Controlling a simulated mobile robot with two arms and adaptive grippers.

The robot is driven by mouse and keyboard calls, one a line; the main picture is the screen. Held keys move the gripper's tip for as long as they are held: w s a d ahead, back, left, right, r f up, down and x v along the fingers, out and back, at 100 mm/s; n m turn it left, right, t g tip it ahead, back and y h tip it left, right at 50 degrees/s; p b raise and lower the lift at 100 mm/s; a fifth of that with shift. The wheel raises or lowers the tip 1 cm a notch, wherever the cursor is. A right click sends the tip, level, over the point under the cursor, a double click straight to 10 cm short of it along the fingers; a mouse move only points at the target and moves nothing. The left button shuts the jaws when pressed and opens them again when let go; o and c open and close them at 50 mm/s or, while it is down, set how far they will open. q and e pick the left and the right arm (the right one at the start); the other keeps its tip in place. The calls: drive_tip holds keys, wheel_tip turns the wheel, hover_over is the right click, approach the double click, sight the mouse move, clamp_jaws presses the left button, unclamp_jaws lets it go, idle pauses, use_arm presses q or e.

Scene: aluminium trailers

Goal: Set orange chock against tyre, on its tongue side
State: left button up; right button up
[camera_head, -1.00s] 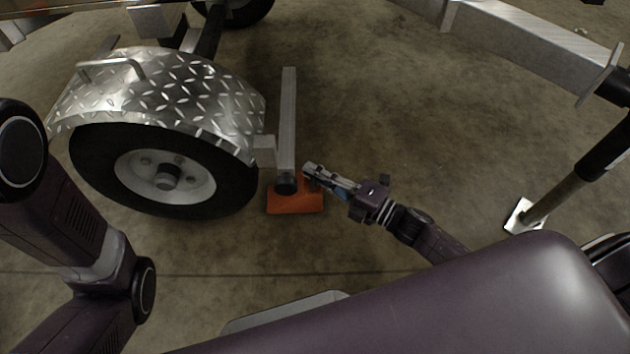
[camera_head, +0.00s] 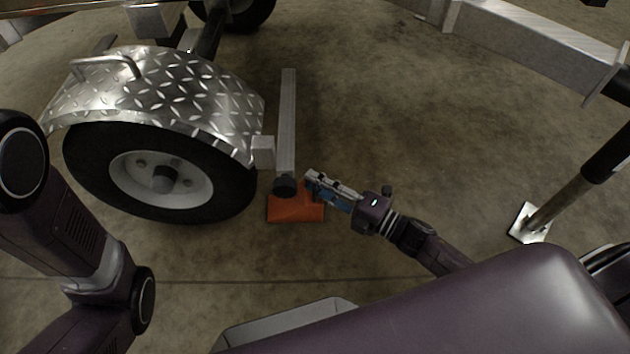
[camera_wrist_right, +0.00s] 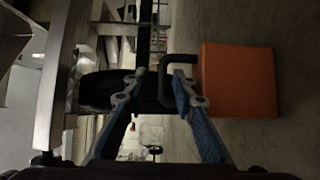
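The orange chock (camera_head: 296,209) is on the floor just right of the black tyre (camera_head: 235,190), with a narrow strip of floor between them in the head view. My right gripper (camera_head: 311,181) is at the chock's upper right side. In the right wrist view, its two blue-and-grey fingers (camera_wrist_right: 160,76) are apart. The chock's black handle (camera_wrist_right: 164,88) shows between the fingertips, and its orange block (camera_wrist_right: 238,80) is beside the right finger. I cannot tell whether the fingers touch the handle. My left arm shows at the left, but its gripper is out of view.
A diamond-plate fender (camera_head: 160,95) covers the tyre's top. A grey upright post (camera_head: 287,120) stands close behind the chock and gripper. A support leg with a foot plate (camera_head: 530,222) stands at the right, below an aluminium beam (camera_head: 530,40). Floor between is clear.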

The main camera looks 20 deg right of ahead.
drive_tip(key=p+v, duration=0.4)
drive_tip(key=v, duration=0.7)
drive_tip(key=shift+d, duration=0.2)
drive_tip(key=shift+s, duration=0.2)
